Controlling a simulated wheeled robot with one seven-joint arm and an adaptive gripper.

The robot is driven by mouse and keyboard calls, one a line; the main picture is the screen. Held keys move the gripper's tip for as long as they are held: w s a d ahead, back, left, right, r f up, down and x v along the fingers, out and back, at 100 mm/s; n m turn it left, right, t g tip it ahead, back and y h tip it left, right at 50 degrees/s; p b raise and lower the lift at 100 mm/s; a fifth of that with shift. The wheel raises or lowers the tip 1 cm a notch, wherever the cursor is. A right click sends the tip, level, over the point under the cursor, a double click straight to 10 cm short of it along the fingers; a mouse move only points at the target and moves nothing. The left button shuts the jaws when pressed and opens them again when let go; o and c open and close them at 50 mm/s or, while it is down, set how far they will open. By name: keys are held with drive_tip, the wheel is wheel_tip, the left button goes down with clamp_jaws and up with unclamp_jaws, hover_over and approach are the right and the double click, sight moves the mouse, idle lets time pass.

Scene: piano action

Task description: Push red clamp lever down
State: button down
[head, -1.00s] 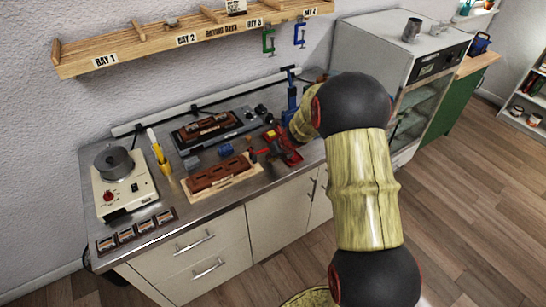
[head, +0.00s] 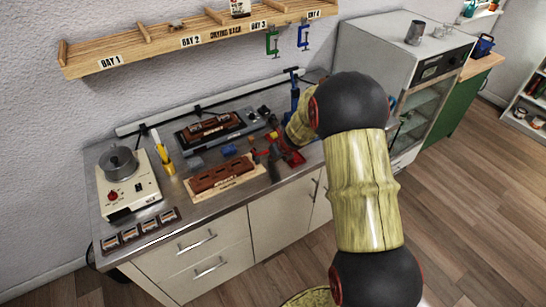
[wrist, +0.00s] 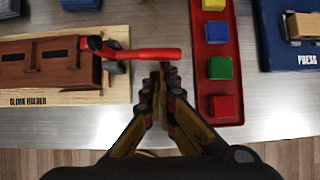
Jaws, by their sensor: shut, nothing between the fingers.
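The red clamp lever (wrist: 145,54) shows in the wrist view as a red handle running sideways from a dark pivot at the right end of the block holder (wrist: 70,95). In the head view the red lever (head: 262,153) is small beside the brown block. The brown wooden block (wrist: 35,65) sits on the pale block holder board. My gripper (wrist: 160,70) is shut and empty. In the wrist view its fingertips lie just below the lever's handle, near its free end; I cannot tell whether they touch it. In the head view my arm mostly hides the gripper.
A red tray (wrist: 220,100) with several coloured cubes lies just right of my gripper. A blue press (wrist: 290,55) stands farther right. A hot plate with a pot (head: 120,165) stands at the counter's left. The metal counter in front of the block holder is clear.

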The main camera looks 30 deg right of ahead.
drive_tip(key=shift+r+n+h+p, duration=0.3)
drive_tip(key=shift+r+h+p, duration=0.2)
drive_tip(key=shift+h+p, duration=0.3)
drive_tip(key=shift+a+r+h+p, duration=0.2)
drive_tip(key=shift+r+h+p, duration=0.25)
drive_tip(key=shift+h+p, duration=0.25)
drive_tip(key=shift+a+r+n+h+p, duration=0.2)
drive_tip(key=shift+r+n+h+p, duration=0.25)
drive_tip(key=shift+h, duration=0.45)
drive_tip(key=shift+a+r+n+t+h+b, duration=0.2)
drive_tip(key=shift+n+h, duration=0.1)
drive_tip(key=shift+h, duration=0.3)
drive_tip(key=shift+a+r+n+t+h+b, duration=0.15)
drive_tip(key=shift+r+n+t+h+b, duration=0.1)
drive_tip(key=shift+h, duration=0.35)
drive_tip(key=h+b, duration=0.1)
drive_tip(key=a+r+n+h+b, duration=0.1)
drive_tip(key=h, duration=0.1)
drive_tip(key=shift+a+t, duration=0.15)
drive_tip(key=shift+t, duration=0.2)
drive_tip(key=shift+r, duration=0.25)
